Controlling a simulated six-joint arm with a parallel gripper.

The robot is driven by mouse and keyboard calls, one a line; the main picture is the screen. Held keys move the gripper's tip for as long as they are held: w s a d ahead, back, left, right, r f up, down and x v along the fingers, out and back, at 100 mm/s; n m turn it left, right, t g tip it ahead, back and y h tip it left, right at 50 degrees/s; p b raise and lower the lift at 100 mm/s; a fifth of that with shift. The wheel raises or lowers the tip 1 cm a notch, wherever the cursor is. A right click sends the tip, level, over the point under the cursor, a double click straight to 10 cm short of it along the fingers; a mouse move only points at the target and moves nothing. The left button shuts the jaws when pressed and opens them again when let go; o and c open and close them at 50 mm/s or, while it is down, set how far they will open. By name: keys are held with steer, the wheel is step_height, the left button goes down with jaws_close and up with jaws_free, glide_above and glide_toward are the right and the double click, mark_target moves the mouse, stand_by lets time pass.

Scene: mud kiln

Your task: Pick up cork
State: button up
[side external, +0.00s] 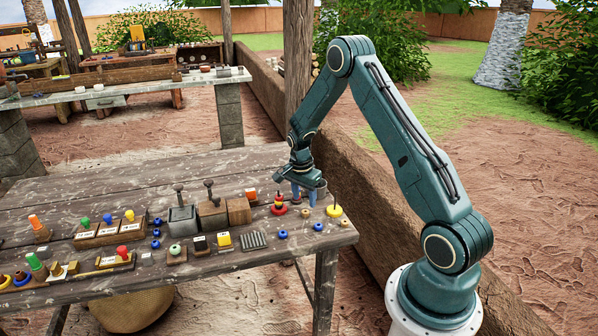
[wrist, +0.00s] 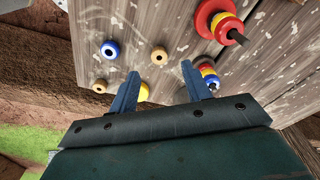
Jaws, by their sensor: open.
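My gripper (side external: 304,194) hangs fingers down over the right end of the wooden table, open and with nothing between its blue fingers. The fingers also show in the wrist view (wrist: 160,72). No piece is clearly recognisable as the cork. A small round tan piece (wrist: 159,56) with a dark centre lies just beyond the gap between the fingertips in the wrist view. It appears to be the tan piece (side external: 306,212) below the gripper in the side view. A second tan piece (wrist: 99,86) lies left of the fingers, near the table's edge (side external: 344,222).
A blue ring (wrist: 110,49) lies near the tan pieces. A red and yellow ring stack (side external: 279,205) stands left of the gripper, and a yellow disc with a thin peg (side external: 334,211) stands right of it. Several blocks and boxes (side external: 212,215) fill the table further left.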

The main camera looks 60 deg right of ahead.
mark_target(305, 216)
steer(key=shift+d+f, duration=0.2)
steer(key=shift+f, duration=2.25)
steer(key=shift+c, duration=0.5)
jaws_close()
